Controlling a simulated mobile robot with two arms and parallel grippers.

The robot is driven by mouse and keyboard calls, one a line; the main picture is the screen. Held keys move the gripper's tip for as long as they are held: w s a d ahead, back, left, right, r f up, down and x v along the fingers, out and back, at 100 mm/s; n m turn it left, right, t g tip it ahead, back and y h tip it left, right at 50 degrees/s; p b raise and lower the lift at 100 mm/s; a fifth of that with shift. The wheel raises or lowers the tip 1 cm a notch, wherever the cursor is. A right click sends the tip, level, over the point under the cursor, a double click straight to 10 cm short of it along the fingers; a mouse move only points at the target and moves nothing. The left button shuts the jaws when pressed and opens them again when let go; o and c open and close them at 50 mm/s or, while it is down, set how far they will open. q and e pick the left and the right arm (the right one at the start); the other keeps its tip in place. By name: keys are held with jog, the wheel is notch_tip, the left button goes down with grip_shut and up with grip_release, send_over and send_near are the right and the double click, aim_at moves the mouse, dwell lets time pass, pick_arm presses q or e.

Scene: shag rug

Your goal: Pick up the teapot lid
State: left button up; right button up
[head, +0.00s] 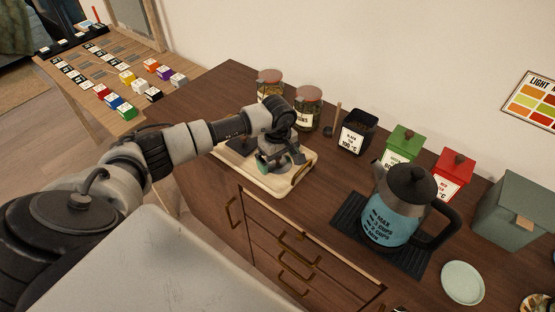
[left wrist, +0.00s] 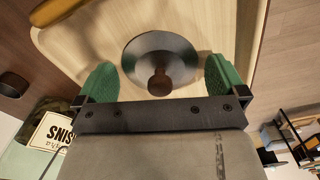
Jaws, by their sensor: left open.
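The teapot lid, a dark grey disc (left wrist: 174,52) with a brown knob, lies on a pale wooden tray (left wrist: 215,14) in the left wrist view. My left gripper (left wrist: 160,82) is open above the tray, with one green fingertip on each side of the lid and its knob. Visible gaps separate the fingers from the lid. In the head view, my left gripper (head: 281,162) is low over the tray (head: 268,188) and hides most of the lid. My right gripper is not in view.
Two glass jars (head: 307,109) stand behind the tray. A black canister (head: 355,131), a green canister (head: 402,146) and a red canister (head: 452,176) stand along the wall. A blue kettle (head: 392,217) stands right on a dark mat (head: 349,216). Bare counter separates tray and mat.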

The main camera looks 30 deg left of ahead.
pick_arm(q)
jog(key=shift+c, duration=0.3)
jog(key=c, duration=0.7)
jog(key=shift+r, duration=0.1)
